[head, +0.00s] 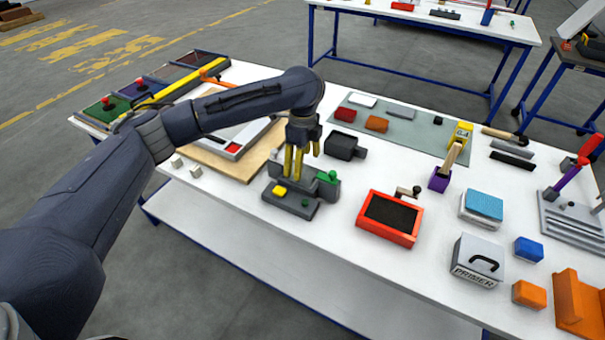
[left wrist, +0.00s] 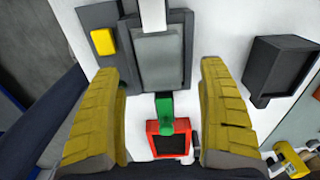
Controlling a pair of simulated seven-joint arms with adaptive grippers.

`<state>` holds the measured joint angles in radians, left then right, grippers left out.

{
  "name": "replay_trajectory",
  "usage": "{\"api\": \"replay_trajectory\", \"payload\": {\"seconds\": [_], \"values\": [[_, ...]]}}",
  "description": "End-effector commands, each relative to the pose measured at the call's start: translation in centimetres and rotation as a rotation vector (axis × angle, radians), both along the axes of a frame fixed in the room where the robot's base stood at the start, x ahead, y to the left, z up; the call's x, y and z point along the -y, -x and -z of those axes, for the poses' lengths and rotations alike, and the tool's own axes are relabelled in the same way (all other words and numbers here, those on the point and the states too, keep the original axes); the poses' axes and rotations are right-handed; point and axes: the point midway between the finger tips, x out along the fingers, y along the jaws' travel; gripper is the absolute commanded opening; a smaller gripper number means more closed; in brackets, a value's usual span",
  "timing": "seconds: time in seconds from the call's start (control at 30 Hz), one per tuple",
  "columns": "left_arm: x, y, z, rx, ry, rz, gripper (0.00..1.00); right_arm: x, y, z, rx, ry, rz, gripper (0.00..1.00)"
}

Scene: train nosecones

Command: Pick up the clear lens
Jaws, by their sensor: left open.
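A smooth, pale grey, glassy-looking rectangular panel (left wrist: 164,60) sits in the dark grey fixture (left wrist: 88,15) in the left wrist view. It appears to be the clear lens, though I cannot be certain. In the head view the fixture (head: 290,206) stands near the table's front edge, with a yellow button (head: 280,190) and a green part (head: 328,178). My left gripper (head: 297,174) is open, pointing down above the fixture. In the left wrist view its yellow fingers (left wrist: 158,70) are spread to either side of the panel, with nothing held. My right gripper is out of view.
A black box (head: 345,145) stands just behind the fixture, and a red-framed tray (head: 414,238) to its right. A primer tin (head: 478,260) and a blue-topped block (head: 483,204) are farther right. A grey mat (head: 428,135) with several blocks lies at the back.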

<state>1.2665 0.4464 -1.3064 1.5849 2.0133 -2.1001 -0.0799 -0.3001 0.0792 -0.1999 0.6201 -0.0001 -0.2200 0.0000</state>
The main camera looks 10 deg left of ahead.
Motion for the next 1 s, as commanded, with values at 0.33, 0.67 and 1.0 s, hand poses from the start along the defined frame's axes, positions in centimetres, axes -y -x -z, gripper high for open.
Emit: {"api": "replay_trajectory", "payload": {"seconds": [0.33,0.67,1.0], "values": [[0.0,0.0,3.4,-0.002,0.002,0.001,0.76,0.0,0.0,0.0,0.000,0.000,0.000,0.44],[-0.1,-0.1,3.7,0.000,0.000,0.000,0.76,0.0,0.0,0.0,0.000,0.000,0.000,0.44],[-0.1,0.0,3.7,0.000,0.001,0.000,0.41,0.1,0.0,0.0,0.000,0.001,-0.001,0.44]]}}
